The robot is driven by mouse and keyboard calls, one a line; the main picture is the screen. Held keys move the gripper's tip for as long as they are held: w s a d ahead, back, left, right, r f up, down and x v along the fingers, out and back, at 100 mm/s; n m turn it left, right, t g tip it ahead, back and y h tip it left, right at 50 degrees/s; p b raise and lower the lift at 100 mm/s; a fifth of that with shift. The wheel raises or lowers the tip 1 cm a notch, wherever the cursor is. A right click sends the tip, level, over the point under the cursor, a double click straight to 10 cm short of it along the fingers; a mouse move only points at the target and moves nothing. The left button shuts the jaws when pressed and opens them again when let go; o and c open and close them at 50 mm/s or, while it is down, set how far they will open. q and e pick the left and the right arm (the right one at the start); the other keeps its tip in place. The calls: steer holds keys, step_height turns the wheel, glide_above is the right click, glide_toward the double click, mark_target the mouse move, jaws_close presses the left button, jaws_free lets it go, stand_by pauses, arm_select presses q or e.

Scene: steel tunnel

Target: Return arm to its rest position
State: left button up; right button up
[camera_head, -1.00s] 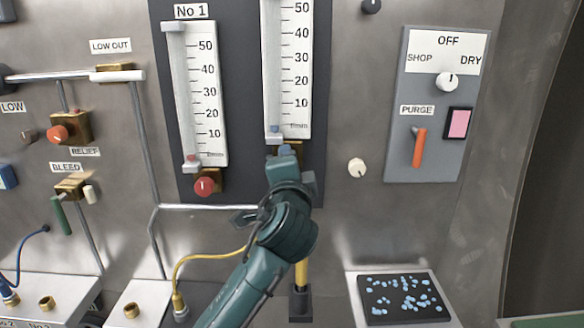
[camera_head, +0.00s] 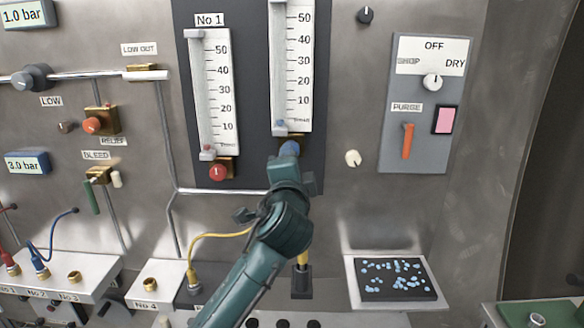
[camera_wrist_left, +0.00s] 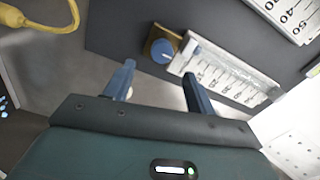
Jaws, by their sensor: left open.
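My left gripper (camera_head: 290,172) is in front of the second flow tube (camera_head: 291,70), just below its blue knob (camera_head: 289,148). In the left wrist view the two fingers (camera_wrist_left: 159,72) are spread apart with nothing between them. There the blue knob (camera_wrist_left: 163,51) on its brass body lies beyond the fingertips, with a visible gap. The forearm runs down and left to the bottom of the head view, partly hiding the wall behind it. My right gripper is not in view.
The No 1 tube (camera_head: 213,95) with its red knob (camera_head: 217,171) is to the left. A yellow hose (camera_head: 215,236) passes behind my arm. A tray of blue bits (camera_head: 397,280) juts out at the lower right. The switch panel (camera_head: 425,105) is at the right.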

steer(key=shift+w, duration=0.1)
arm_select(q)
steer(key=s+a+f+n+g+h, duration=0.15)
steer(key=s+f, duration=0.25)
steer(key=f, duration=0.5)
steer(key=s+a+f+n+g, duration=0.2)
steer(key=s+f, duration=0.2)
steer(key=f, duration=0.5)
steer(key=s+a+f+n+g+h, duration=0.1)
steer(key=s+a+f+n, duration=0.15)
steer(key=f, duration=0.65)
steer(key=s+a+f+n+g, duration=0.1)
steer(key=s+a+f+n, duration=0.2)
steer(key=s+f, duration=0.3)
steer(key=s+a+f+n+g, duration=0.2)
steer(key=s+f, duration=0.4)
steer(key=s, duration=0.9)
steer(key=shift+s+a+f+n+h, duration=0.15)
steer(key=shift+a+f+n+h, duration=0.2)
steer(key=shift+a+n, duration=0.6)
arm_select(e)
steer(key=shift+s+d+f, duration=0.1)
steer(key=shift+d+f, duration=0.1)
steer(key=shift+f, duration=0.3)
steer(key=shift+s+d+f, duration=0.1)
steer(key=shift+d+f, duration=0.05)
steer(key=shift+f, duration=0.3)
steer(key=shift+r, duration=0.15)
arm_select(q)
steer(key=shift+c, duration=0.5)
